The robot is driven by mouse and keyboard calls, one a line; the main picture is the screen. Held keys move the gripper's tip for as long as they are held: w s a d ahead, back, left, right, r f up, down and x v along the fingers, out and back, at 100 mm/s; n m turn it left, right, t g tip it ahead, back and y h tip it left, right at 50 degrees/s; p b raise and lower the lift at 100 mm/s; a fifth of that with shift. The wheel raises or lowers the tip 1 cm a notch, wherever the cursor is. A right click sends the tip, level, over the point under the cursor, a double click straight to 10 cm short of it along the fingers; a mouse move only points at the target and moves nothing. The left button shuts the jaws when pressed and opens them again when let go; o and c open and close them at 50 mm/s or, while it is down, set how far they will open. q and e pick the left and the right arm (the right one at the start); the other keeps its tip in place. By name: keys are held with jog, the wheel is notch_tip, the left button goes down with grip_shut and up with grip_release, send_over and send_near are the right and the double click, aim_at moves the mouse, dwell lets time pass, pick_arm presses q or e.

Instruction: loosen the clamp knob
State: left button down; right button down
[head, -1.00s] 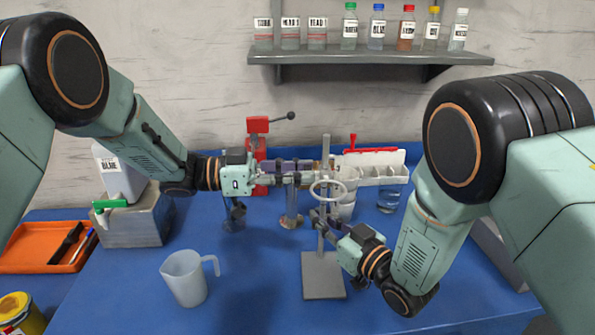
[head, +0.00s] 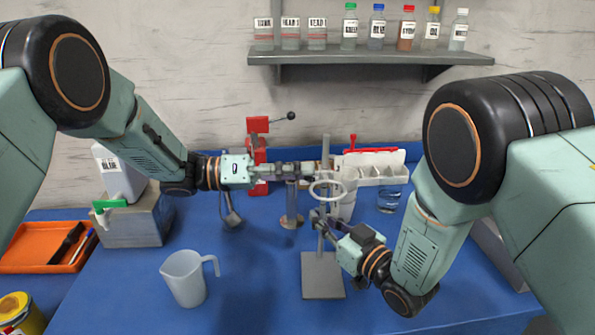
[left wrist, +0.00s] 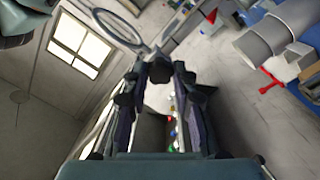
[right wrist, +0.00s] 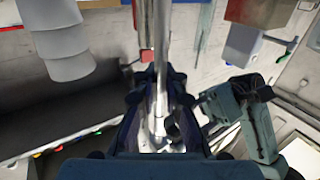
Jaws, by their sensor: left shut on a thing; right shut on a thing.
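The clamp stand has a grey base plate (head: 323,277) and an upright metal rod (head: 326,148), with a pale ring (head: 327,190) held out from it. My left gripper (head: 310,169) reaches in from the left, level, just above the ring. It is shut on the dark clamp knob (left wrist: 160,70), which shows between its fingertips in the left wrist view; the head view mostly hides the knob. My right gripper (head: 322,218) is shut on the rod below the ring. In the right wrist view the rod (right wrist: 160,45) runs between its fingers.
A clear jug (head: 187,278) stands front left. A red press (head: 257,150), a short post (head: 291,207), white cups (head: 346,207), a glass (head: 388,201) and a white rack (head: 378,175) stand behind. The blue table is clear between jug and stand.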

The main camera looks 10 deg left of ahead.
pick_arm(q)
jog(key=shift+w+f+n, duration=0.1)
jog(key=shift+f+n, duration=0.05)
jog(key=shift+n, duration=6.95)
jog(key=c, duration=1.4)
grip_release()
jog(key=shift+o, duration=0.2)
